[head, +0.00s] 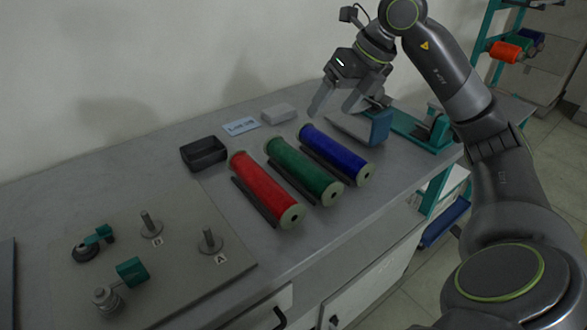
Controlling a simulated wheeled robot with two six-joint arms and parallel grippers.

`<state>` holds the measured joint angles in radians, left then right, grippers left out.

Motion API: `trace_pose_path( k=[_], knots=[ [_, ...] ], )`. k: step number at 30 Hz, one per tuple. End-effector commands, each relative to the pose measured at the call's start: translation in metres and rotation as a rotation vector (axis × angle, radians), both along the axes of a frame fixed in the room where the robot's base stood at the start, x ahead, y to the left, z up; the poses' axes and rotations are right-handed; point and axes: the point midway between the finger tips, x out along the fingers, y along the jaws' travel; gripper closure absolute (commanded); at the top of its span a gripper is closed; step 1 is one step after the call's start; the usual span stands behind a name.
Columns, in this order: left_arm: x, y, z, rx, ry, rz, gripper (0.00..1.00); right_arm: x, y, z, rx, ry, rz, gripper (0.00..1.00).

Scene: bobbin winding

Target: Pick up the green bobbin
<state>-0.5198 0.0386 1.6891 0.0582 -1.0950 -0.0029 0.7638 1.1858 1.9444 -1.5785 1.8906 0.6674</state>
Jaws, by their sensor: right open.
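The green bobbin (304,170) lies on its side on the grey bench, between the red bobbin (265,189) and the blue bobbin (335,154). All three have pale end flanges and lie roughly parallel, with dark rails beside them. My right gripper (333,112) is open and empty. It hangs above the far part of the bench, behind the blue bobbin in the picture and apart from the green one. My left gripper is not in view.
A plate with pegs (150,226) marked A and B and small green-armed parts lies at the left. A black tray (204,153), a label card (241,126) and a light block (279,113) lie behind the bobbins. A blue-and-teal device (379,127) stands at the right.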

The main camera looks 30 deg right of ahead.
Motion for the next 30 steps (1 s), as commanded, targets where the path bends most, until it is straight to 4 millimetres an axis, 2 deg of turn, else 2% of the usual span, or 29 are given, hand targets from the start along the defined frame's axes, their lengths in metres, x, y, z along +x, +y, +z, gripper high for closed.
trace_pose_path(
  k=[4, 15, 19, 26, 30],
  knots=[
    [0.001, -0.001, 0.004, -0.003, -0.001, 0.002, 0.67, 0.005, 0.000, -0.015, -0.016, 0.010, -0.012, 0.27],
    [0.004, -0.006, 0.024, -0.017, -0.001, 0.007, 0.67, 0.033, 0.019, -0.087, -0.012, 0.010, -0.009, 0.27],
    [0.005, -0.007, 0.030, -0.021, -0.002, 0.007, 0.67, 0.040, 0.023, -0.102, -0.012, 0.008, -0.009, 0.27],
    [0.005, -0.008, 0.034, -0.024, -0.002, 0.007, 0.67, 0.046, 0.026, -0.117, -0.013, 0.008, -0.010, 0.27],
    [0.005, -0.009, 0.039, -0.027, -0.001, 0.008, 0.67, 0.053, 0.031, -0.138, -0.012, 0.010, -0.009, 0.27]
  ],
)
